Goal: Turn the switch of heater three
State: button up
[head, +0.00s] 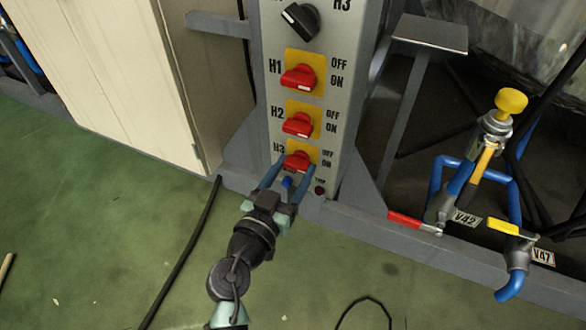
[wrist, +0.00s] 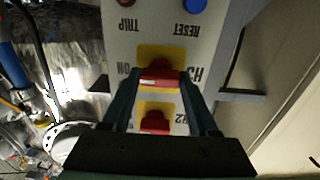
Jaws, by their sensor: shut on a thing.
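The H3 switch (head: 298,161) is a red rotary knob on a yellow plate, the lowest of three on the grey control panel (head: 343,95). My gripper (head: 291,166) reaches it from below, with one blue finger on each side of the knob, and is shut on it. In the wrist view the H3 knob (wrist: 160,74) sits upside down between the two fingertips (wrist: 162,78). Its OFF label is hidden there by a finger, while ON shows beside it. The knob's exact angle is partly hidden.
Above are the red H2 switch (head: 298,124), the H1 switch (head: 299,78) and a black selector knob (head: 300,20). A blue reset button (head: 287,182) and a dark red trip button (head: 320,190) lie just below H3. Pipes with valves V42 (head: 466,218) and V47 (head: 543,256) stand right.

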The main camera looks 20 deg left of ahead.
jog(key=shift+n, duration=0.3)
jog(key=n, duration=0.8)
jog(key=shift+p, duration=0.4)
jog(key=n+p, duration=0.1)
jog(key=n, duration=0.4)
jog(key=shift+p, duration=0.35)
jog(key=shift+n+p, duration=0.65)
jog(key=shift+n, duration=1.45)
jog(key=o, duration=1.4)
jog(key=shift+c, duration=0.2)
jog(key=shift+s, duration=0.1)
